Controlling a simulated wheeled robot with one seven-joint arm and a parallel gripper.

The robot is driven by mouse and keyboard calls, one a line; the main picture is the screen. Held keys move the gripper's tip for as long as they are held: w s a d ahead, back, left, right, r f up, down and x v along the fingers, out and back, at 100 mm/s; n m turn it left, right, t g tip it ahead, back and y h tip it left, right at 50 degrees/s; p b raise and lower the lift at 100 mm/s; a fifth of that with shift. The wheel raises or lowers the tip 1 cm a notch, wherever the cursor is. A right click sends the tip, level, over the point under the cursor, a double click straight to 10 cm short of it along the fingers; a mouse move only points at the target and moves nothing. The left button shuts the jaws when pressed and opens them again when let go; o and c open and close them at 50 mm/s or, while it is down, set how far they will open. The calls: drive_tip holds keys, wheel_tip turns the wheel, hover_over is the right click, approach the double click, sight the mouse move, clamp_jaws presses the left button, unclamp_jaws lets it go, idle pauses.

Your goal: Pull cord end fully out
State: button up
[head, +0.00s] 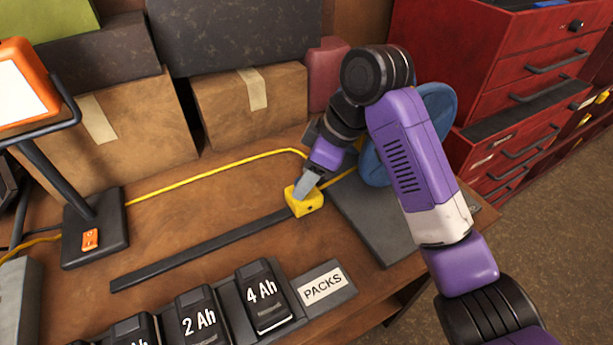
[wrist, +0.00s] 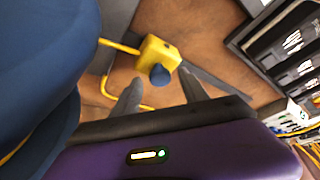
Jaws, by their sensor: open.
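A yellow block (head: 304,201) sits on the wooden bench at the right end of a dark strip. In the wrist view the yellow block (wrist: 158,53) has a dark blue round knob (wrist: 160,75) on the side facing me. A yellow cord (head: 215,174) runs along the bench from the lamp toward my gripper. A short yellow length (wrist: 120,47) meets the block in the wrist view. My gripper (head: 305,184) is over the block in the head view. In the wrist view its fingers (wrist: 161,94) are apart, with the knob in line between them. Contact cannot be told.
A dark strip (head: 200,250) lies left of the block. A grey mat (head: 375,215) and blue disc (head: 438,105) are to the right. The battery packs (head: 263,295) stand in front, the lamp base (head: 95,228) left. Boxes (head: 250,105) line the back.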

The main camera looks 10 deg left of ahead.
drive_tip(key=shift+a+f, duration=0.15)
drive_tip(key=shift+f, duration=0.1)
clamp_jaws()
idle(1.4)
